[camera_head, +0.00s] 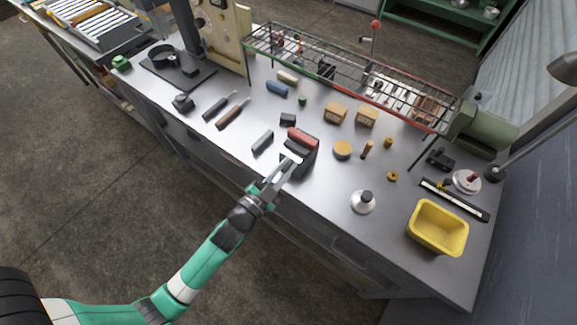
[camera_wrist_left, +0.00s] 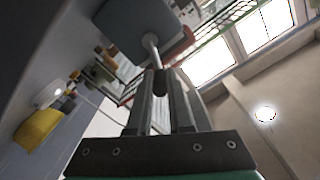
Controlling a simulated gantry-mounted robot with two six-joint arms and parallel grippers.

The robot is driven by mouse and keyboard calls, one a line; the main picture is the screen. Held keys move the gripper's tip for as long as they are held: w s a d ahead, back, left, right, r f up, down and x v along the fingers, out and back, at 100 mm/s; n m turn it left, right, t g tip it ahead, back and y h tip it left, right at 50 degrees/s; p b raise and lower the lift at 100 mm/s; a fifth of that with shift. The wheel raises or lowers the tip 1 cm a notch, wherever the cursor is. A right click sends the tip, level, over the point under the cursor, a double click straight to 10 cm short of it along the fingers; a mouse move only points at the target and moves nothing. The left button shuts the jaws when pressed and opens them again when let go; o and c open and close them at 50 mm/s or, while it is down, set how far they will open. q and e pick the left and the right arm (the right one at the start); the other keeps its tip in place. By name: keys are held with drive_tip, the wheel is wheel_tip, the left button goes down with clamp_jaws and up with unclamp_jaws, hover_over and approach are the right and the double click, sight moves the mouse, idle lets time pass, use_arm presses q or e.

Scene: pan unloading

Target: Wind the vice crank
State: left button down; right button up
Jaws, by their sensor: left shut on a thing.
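The vice (camera_head: 302,141), dark with a red upper part, stands near the front edge of the grey workbench. In the left wrist view the vice (camera_wrist_left: 130,22) is a dark grey block close ahead, and the silver crank (camera_wrist_left: 150,44) sticks out from it toward me. My left gripper (camera_head: 291,163) reaches the vice's front side. In the left wrist view my left gripper (camera_wrist_left: 161,90) is shut on the dark end of the crank. The fingers hide part of this grip. My right gripper is not in view.
Small boxes (camera_head: 335,112) stand behind, before a long wire rack (camera_head: 350,75). The bench between vice and bottle is clear.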

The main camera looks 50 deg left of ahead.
use_arm(q)
drive_tip(key=shift+s+a+r+n+p, duration=0.1)
drive_tip(key=shift+a+n+p, duration=0.1)
drive_tip(key=shift+n+p, duration=0.25)
drive_tip(key=shift+a+r+n+p, duration=0.1)
drive_tip(key=shift+a+n+p, duration=0.1)
drive_tip(key=shift+n, duration=0.45)
drive_tip(key=c, duration=0.8)
unclamp_jaws()
drive_tip(key=shift+c, duration=0.2)
drive_tip(key=shift+s+f, duration=0.1)
drive_tip(key=shift+s, duration=0.05)
drive_tip(key=b+v, duration=0.3)
drive_tip(key=v, duration=0.8)
drive_tip(key=shift+s, duration=0.2)
